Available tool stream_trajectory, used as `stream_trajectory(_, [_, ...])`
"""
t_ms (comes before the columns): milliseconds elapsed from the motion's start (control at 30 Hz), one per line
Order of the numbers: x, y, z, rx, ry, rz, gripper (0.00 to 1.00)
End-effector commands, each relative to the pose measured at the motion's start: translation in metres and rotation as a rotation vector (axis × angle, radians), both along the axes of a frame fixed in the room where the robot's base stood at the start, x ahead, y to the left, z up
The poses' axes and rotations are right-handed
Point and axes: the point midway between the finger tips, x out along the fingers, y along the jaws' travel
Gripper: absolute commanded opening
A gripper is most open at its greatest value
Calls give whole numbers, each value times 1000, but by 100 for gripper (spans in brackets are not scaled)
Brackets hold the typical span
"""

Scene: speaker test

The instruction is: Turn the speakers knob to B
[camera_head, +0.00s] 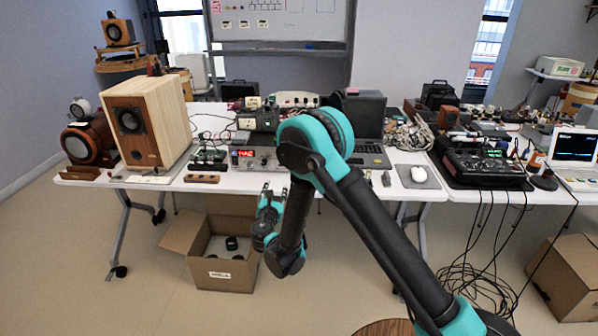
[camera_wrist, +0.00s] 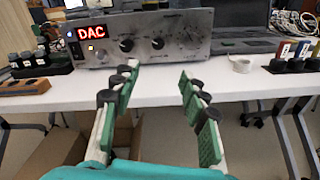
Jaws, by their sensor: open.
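A silver amplifier (camera_wrist: 165,22) with a red "DAC" display (camera_wrist: 95,33) sits on the white table. Its front has several dark knobs, including one nearer the display (camera_wrist: 127,44) and one in the middle (camera_wrist: 157,43). Their labels are too small to read, so I cannot tell which is the speakers knob or where it points. In the head view the amplifier (camera_head: 247,155) is partly hidden behind my arm. My gripper (camera_wrist: 158,73) is open and empty, in front of and below the knobs, apart from the panel. It also shows in the head view (camera_head: 272,190) by the table's front edge.
The white table (camera_wrist: 150,80) has its front edge below the amplifier. A wooden speaker (camera_head: 147,125), laptop (camera_head: 372,158) and mouse (camera_head: 419,174) stand around. An open cardboard box (camera_head: 222,275) is on the floor.

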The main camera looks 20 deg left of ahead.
Motion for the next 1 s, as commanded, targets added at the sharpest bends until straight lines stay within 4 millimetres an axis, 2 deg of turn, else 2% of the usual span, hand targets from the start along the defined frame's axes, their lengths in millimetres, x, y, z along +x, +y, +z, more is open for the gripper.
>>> stream_trajectory(133, [-1,10,-3,-24,-20,16,44])
stream_trajectory(267, [13,12,-3,-23,-19,14,44])
stream_trajectory(800, [116,36,-3,-21,-17,13,44])
stream_trajectory(1000, [146,44,-3,-21,-17,14,44])
